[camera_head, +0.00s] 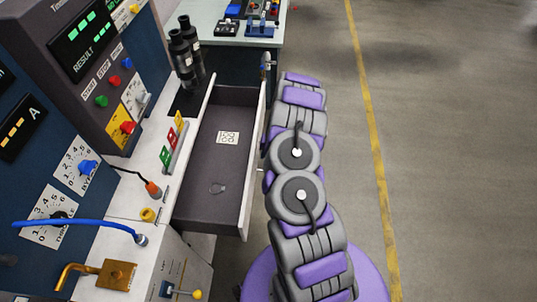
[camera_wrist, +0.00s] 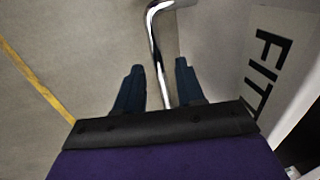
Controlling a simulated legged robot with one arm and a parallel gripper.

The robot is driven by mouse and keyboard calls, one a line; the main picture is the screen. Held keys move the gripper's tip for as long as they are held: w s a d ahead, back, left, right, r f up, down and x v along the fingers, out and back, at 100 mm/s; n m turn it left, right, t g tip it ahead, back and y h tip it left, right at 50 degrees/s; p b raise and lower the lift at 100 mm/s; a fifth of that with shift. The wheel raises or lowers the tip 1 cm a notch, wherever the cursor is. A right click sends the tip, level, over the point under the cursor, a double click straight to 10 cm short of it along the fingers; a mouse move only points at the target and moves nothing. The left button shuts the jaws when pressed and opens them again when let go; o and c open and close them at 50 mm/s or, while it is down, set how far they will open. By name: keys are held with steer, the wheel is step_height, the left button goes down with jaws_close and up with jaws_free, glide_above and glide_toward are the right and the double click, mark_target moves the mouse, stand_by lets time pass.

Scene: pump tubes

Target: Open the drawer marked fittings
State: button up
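The drawer (camera_head: 225,165) stands pulled out from the white cabinet in the head view. A chrome bar handle (camera_wrist: 157,45) runs between the two dark fingers of my gripper (camera_wrist: 159,72). The fingers are apart, one on each side of the bar, with visible gaps. In the head view my arm lies along the outer side of the drawer front, and my gripper is not clearly seen there.
The cabinet's control panel (camera_head: 62,130) with knobs, buttons and a blue cable stands at the left. Black bottles (camera_head: 187,55) stand behind the drawer. A pale table (camera_head: 225,38) is at the back. The floor (camera_head: 450,150) right of the yellow line is clear.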

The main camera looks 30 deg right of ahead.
step_height(320, 180, up, 17)
steer(key=s+d+p, duration=0.2)
steer(key=d+p, duration=0.1)
steer(key=shift+a, duration=0.1)
stand_by(0.5)
